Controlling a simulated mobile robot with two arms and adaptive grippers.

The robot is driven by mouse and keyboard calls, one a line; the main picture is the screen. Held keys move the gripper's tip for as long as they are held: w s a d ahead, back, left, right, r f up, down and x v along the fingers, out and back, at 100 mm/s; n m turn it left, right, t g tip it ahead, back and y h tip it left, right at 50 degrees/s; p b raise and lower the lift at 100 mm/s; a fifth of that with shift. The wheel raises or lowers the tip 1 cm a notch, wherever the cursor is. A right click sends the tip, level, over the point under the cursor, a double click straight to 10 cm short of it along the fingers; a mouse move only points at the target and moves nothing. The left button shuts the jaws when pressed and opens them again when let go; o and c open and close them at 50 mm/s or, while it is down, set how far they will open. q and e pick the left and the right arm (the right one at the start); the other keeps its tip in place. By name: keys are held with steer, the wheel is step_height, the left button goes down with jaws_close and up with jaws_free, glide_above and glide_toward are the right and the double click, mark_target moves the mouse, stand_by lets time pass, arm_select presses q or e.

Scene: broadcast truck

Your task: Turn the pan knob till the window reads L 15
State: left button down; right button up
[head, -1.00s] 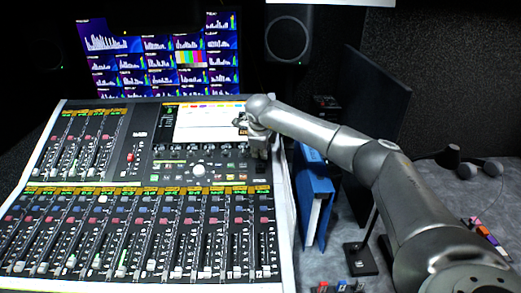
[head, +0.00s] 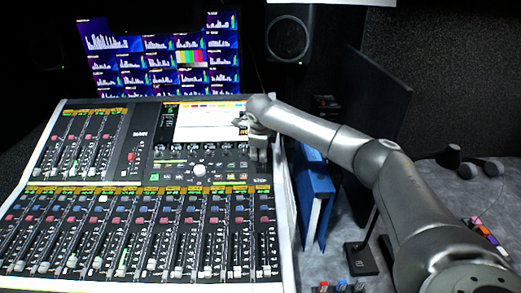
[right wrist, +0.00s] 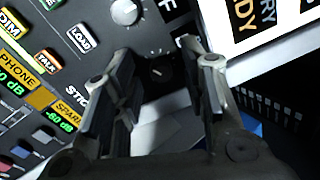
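In the right wrist view a dark round knob (right wrist: 158,72) with a pale pointer line sits between the fingers of my right gripper (right wrist: 160,90). The two fingers stand apart, one on each side, with a gap between each finger and the knob. In the head view my right gripper (head: 258,150) points down at the right side of the mixing console (head: 284,215), just below its bright screen (head: 205,124), and covers the knob. I cannot make out a window reading L 15 or any other pan value. My left gripper is not in view.
A silver knob (right wrist: 125,12) and a LOAD button (right wrist: 80,38) lie close by on the panel. Rows of faders fill the console's front. A blue binder (head: 314,197) stands right of the console, under my right arm. A speaker (head: 289,38) stands behind.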

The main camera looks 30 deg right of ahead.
steer(key=v, duration=1.2)
